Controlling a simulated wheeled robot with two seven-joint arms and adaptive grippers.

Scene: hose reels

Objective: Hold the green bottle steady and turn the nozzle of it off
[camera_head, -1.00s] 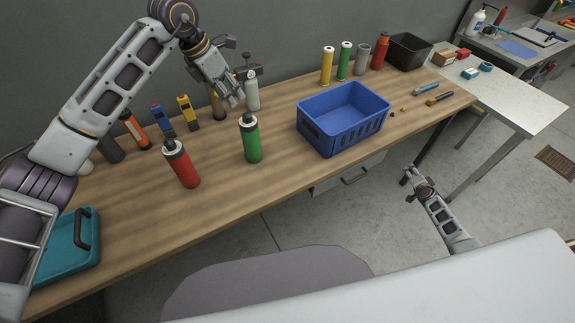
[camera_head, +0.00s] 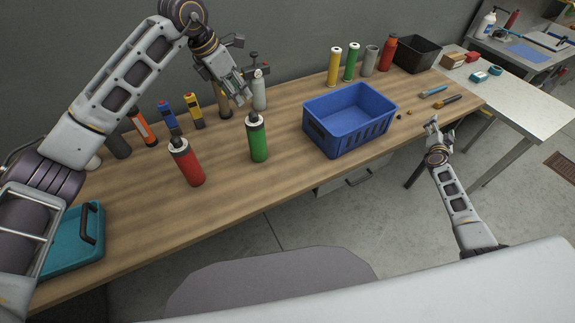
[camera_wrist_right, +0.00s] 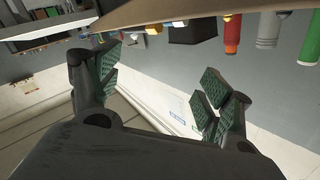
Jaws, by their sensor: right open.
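A green bottle (camera_head: 258,143) with a dark collar and dark nozzle (camera_head: 253,118) stands upright on the wooden table, left of the blue crate. My left gripper (camera_head: 242,95) is above and slightly behind its nozzle, fingers pointing down; I cannot tell whether they touch it or how far apart they are. My right gripper (camera_head: 433,127) is open and empty, off the table's front edge and far right of the bottle. Its spread fingers also show in the right wrist view (camera_wrist_right: 155,90). The bottle cannot be clearly made out there.
A red bottle (camera_head: 188,164) stands left of the green one, and a white bottle (camera_head: 259,92) behind it. The blue crate (camera_head: 349,140) is to its right. Yellow (camera_head: 333,67), another green (camera_head: 351,64), grey and red bottles stand at the back. Table in front of the bottle is clear.

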